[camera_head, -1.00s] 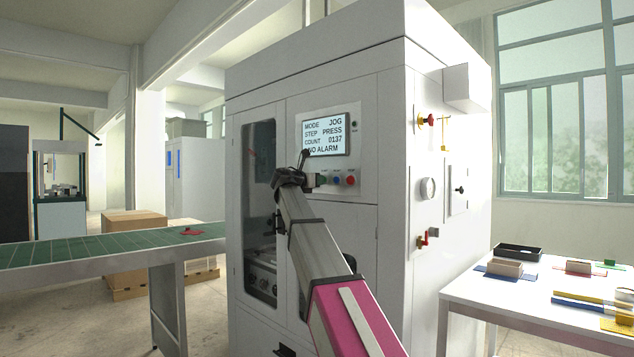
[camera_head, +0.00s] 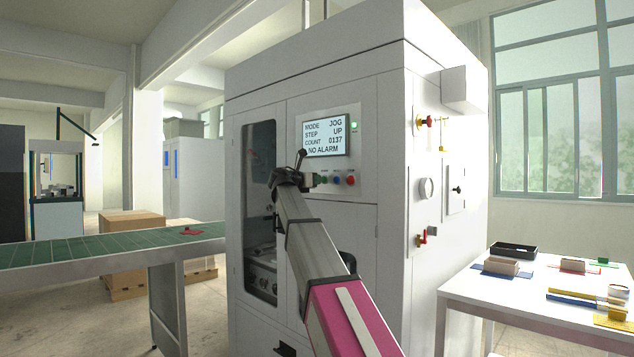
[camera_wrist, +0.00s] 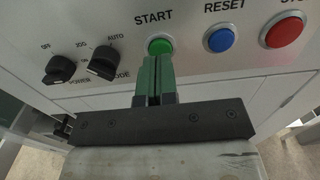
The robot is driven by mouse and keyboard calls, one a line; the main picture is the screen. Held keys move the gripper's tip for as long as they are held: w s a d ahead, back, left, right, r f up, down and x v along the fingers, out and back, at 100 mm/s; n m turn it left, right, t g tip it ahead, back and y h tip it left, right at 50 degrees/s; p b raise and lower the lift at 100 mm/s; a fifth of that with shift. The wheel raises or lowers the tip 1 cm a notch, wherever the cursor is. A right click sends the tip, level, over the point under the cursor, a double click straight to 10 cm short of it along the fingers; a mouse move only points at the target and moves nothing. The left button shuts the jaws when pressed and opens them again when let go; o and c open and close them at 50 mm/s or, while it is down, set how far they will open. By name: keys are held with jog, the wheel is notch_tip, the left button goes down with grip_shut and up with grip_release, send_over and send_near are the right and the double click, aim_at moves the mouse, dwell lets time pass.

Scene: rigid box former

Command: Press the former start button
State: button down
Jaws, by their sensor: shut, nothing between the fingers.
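The green START button (camera_wrist: 160,46) is on the machine's panel in the wrist view, below its printed label. My gripper (camera_wrist: 154,62) is shut and empty, its green fingers pointing at the button. The fingertips overlap the button's lower edge in the picture; I cannot tell whether they touch it. In the head view my gripper (camera_head: 317,180) is at the left end of the button row and hides the START button. The former's screen (camera_head: 326,136) reads MODE JOG, STEP UP, COUNT 0137, NO ALARM. A green lamp (camera_head: 355,127) beside it is lit.
Right of START are the blue RESET button (camera_wrist: 221,39) and a red button (camera_wrist: 284,31). Left are two black knobs, POWER (camera_wrist: 60,69) and MODE (camera_wrist: 103,62). A conveyor (camera_head: 100,250) stands left of the machine, a white table (camera_head: 520,310) with small parts right.

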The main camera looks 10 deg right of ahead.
jog(key=v, duration=1.1)
jog(key=shift+s, duration=0.15)
jog(key=shift+a, duration=0.15)
dwell(4.2)
jog(key=s+d+f+m+g+y, duration=0.2)
jog(key=d+f+m, duration=0.1)
jog(key=f, duration=1.2)
jog(key=s+d+f+m+g+y, duration=0.1)
jog(key=s+d+f+m+y, duration=0.2)
jog(key=f, duration=1.2)
jog(key=s+d+f+m+g+y, duration=0.2)
jog(key=f+m, duration=0.2)
jog(key=f, duration=1)
jog(key=s+f+m+g+y, duration=0.2)
jog(key=s+f+m, duration=0.5)
jog(key=s+f, duration=0.5)
jog(key=s+f+m+g+y, duration=0.3)
jog(key=s+f+m+y, duration=0.2)
jog(key=s+f+m, duration=0.3)
jog(key=s+f, duration=0.4)
jog(key=f, duration=0.5)
jog(key=shift+s+g+y, duration=0.3)
jog(key=shift+d, duration=0.1)
